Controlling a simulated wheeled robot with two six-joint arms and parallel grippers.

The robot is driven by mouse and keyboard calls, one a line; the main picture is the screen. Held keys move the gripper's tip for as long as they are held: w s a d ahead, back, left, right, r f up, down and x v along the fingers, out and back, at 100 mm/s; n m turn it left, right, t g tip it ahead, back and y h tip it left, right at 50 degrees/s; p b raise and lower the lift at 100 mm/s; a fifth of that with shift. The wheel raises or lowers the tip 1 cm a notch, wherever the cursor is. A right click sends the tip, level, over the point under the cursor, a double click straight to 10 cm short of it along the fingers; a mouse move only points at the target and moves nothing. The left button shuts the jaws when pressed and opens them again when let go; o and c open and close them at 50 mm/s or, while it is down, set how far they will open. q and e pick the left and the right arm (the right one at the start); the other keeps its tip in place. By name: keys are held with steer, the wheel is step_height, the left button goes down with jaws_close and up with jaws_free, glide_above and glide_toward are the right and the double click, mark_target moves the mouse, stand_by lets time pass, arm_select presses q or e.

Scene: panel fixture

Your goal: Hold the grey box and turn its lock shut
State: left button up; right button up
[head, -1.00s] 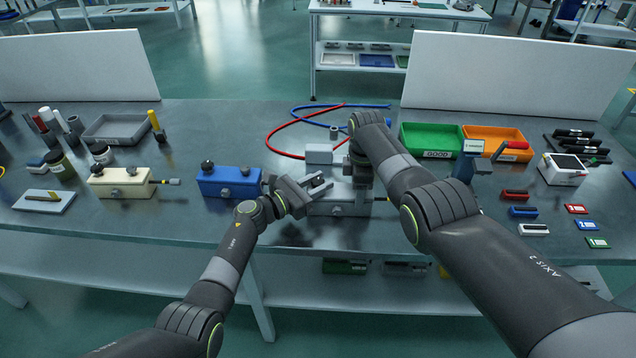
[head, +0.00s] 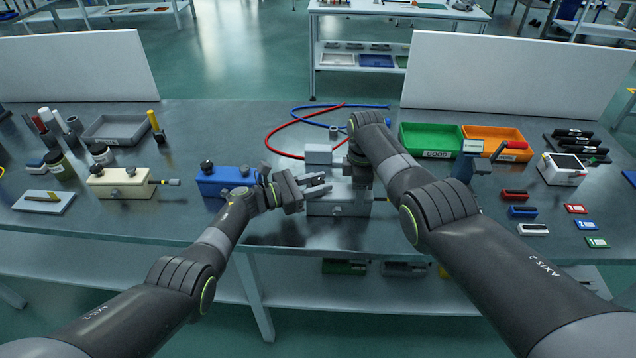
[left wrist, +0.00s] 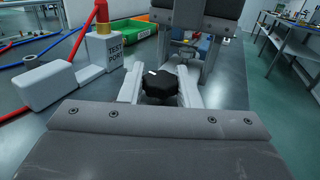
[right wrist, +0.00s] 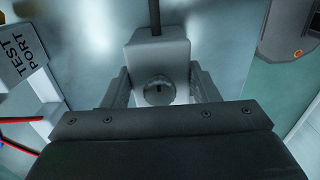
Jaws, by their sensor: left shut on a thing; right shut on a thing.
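The grey box (head: 338,209) sits on the bench in front of me, partly covered by both arms. My right gripper (right wrist: 160,88) has its fingers on both sides of the box, shut on it; a round slotted plug (right wrist: 158,90) on the box shows between them. My left gripper (head: 318,186) is at the box's upper left. In the left wrist view its fingers are shut on a black faceted knob (left wrist: 160,84) with a small white mark. In the head view the knob is hidden.
A TEST PORT block (left wrist: 98,52) with red and blue hoses stands just behind the box. A blue box (head: 228,181) and a cream box (head: 122,183) stand to the left. Green (head: 430,139) and orange (head: 497,141) bins stand at the right. The bench front is clear.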

arm_select(q)
steer(key=shift+f, duration=0.15)
steer(key=o, duration=0.9)
steer(key=shift+o, duration=0.2)
steer(key=shift+a, duration=0.1)
steer(key=v, duration=1.2)
